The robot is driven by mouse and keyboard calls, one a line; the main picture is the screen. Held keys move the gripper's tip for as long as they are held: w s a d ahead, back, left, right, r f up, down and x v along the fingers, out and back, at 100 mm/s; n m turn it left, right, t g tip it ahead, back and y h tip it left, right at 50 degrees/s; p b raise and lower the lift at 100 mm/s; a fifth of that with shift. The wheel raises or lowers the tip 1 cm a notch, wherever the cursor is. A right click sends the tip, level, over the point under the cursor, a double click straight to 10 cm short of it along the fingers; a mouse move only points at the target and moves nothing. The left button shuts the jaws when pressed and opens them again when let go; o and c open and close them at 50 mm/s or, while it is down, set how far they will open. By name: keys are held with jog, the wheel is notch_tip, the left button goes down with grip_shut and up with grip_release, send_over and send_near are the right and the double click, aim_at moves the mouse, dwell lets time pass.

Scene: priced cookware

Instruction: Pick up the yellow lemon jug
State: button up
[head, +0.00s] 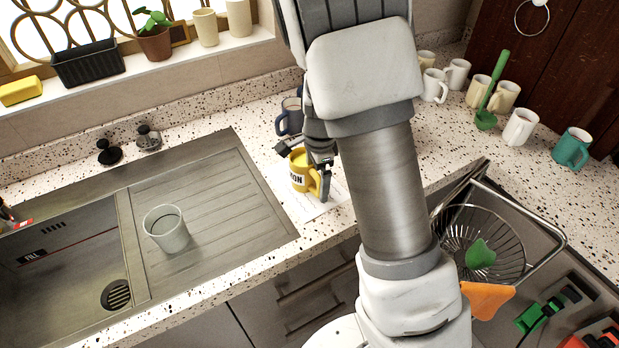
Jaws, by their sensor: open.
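The yellow lemon jug (299,178) stands upright on a white sheet (332,205) on the speckled counter, with dark lettering partly visible and its handle toward the right. My gripper (303,155) is open at the jug, with one finger at its upper left and the other at its right side near the handle. I cannot tell whether the fingers touch it. My arm hides part of the counter behind and to the right.
A dark blue mug (289,117) stands close behind the jug. A pale cup (166,229) is on the drainboard at left, beside the sink (60,255). Several mugs, including a teal mug (572,149), stand at right. A wire basket (463,236) is at lower right.

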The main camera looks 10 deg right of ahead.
notch_tip(320, 180, down, 4)
jog(key=shift+w+r, duration=0.1)
jog(key=shift+r, duration=0.05)
jog(key=shift+r, duration=0.1)
grip_shut()
dwell(0.4)
